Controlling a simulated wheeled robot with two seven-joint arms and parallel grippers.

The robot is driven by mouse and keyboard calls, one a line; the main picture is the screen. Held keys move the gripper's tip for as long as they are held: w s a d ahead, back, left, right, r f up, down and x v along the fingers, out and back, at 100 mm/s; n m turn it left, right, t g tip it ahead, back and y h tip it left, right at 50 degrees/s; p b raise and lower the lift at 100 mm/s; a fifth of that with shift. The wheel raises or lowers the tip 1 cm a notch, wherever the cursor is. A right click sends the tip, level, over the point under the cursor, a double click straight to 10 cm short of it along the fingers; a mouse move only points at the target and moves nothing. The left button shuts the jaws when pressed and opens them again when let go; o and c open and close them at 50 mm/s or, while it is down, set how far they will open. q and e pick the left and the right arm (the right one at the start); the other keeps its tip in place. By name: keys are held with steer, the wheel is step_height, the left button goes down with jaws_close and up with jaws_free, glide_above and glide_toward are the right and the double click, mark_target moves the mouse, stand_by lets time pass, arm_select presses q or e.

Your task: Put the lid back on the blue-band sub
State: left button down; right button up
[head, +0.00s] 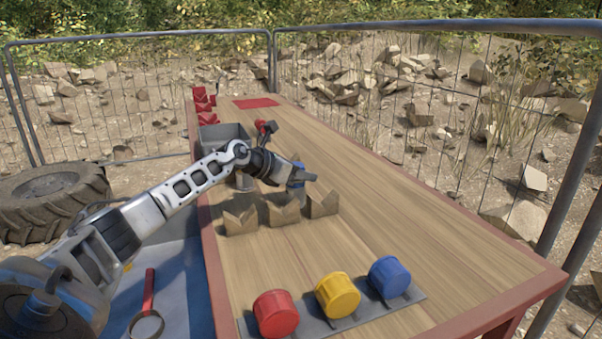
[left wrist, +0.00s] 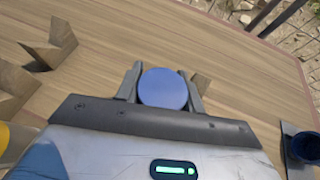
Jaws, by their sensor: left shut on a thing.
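My left gripper (head: 297,182) is over the middle of the table, beyond the wooden notched blocks. It is shut on a blue round-ended thing (head: 297,170). In the left wrist view this blue thing (left wrist: 163,88) shows its round face between the two fingers (left wrist: 163,84). Its length and underside are hidden, so I cannot tell whether it is a lid or part of a sub. A blue cylinder (head: 389,277) sits on the grey strip (head: 362,315) at the near end; a dark blue piece (left wrist: 305,145) shows at the right of the wrist view. My right gripper is not in view.
Wooden notched blocks (head: 240,221) stand left of the table's middle. Red (head: 275,314) and yellow (head: 338,295) cylinders share the strip. A grey box (head: 222,134) and a red mat (head: 256,103) are farther back. The table's right side is clear.

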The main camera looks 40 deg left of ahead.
arm_select(q)
steer(key=shift+f, duration=0.1)
steer(key=c, duration=0.9)
jaws_free()
steer(key=shift+s+r, duration=0.1)
steer(key=shift+r, duration=0.1)
steer(key=b+v, duration=0.4)
steer(key=v, duration=0.7)
steer(key=shift+s+r+b, duration=0.2)
steer(key=shift+s+b, duration=0.1)
steer(key=shift+b, duration=0.1)
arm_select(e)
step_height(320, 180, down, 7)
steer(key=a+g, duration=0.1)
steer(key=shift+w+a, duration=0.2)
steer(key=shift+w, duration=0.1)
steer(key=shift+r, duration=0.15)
